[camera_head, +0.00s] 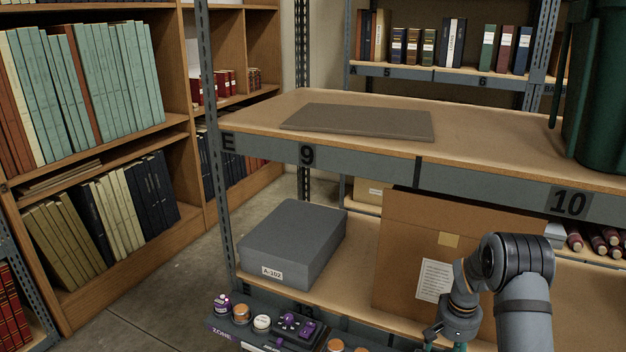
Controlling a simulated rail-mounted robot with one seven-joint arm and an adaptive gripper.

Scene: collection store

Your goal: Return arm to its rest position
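My arm comes up from the bottom right and bends downward at a dark joint. My gripper (446,340) is at its lower end, at the bottom edge of the view. Only its upper part shows, and the fingertips are cut off by the frame. I cannot tell whether it is open or shut, or whether it holds anything. It hangs in front of a large brown cardboard panel or box (408,235) with a white label sheet, on the lower shelf. I cannot tell how far apart they are.
A grey box labelled A-102 (291,240) sits on the lower shelf. The upper shelf (262,112), marked 9 and 10, carries a flat grey mat (362,122) and a dark green object (598,90). A control console (285,330) is at the bottom. Bookshelves stand left and behind.

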